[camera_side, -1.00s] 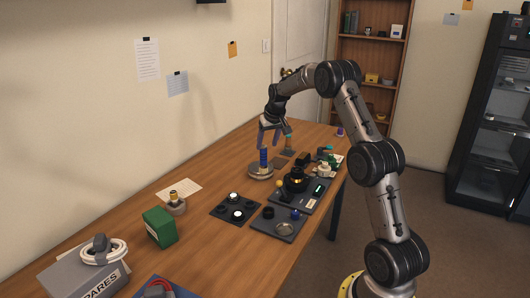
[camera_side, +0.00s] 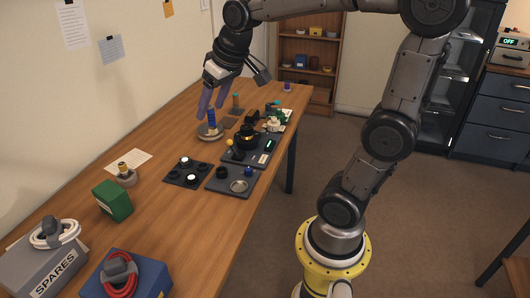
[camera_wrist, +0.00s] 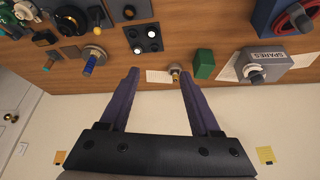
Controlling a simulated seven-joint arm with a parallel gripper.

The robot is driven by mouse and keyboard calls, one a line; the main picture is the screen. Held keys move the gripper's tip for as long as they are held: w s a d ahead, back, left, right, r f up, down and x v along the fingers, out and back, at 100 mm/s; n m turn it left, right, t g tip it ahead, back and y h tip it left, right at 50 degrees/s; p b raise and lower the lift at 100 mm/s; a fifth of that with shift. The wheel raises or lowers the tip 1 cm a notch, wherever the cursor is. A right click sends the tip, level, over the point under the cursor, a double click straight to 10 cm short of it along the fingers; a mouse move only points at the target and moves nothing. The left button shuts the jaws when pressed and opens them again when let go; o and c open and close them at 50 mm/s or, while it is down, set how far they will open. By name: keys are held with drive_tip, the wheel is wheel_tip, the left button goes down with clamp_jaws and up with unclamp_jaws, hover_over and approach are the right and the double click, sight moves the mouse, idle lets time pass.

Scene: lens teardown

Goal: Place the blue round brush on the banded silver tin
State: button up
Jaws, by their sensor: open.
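The blue round brush (camera_side: 212,117) stands upright on the round silver tin (camera_side: 217,135) near the wall side of the table. In the wrist view, the brush (camera_wrist: 89,66) and the tin (camera_wrist: 97,51) lie to the left of my fingers. My gripper (camera_side: 210,112) has two purple fingers, spread apart. In the side view its fingertips overlap the brush's upper part. In the wrist view the space between the fingertips (camera_wrist: 159,72) is clear of the brush. The tin's bands are too small to make out.
A black tray with round parts (camera_side: 187,171), a grey tray with a lid (camera_side: 233,180) and a green box (camera_side: 113,200) stand nearer the camera. A teal-topped item (camera_side: 236,102) stands behind the tin. A small pot (camera_side: 126,176) sits near the paper. Bare wood lies between.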

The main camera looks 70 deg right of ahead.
drive_tip(key=s+a+f+n, duration=0.1)
drive_tip(key=s+a+f, duration=0.1)
drive_tip(key=s+a, duration=0.2)
drive_tip(key=s+a+f+n+y, duration=0.1)
drive_tip(key=s+a, duration=0.3)
drive_tip(key=s, duration=0.7)
drive_tip(key=shift+s+f+n+t, duration=0.15)
drive_tip(key=shift+f+n+t, duration=0.2)
drive_tip(key=shift+f, duration=0.5)
drive_tip(key=shift+a, duration=0.1)
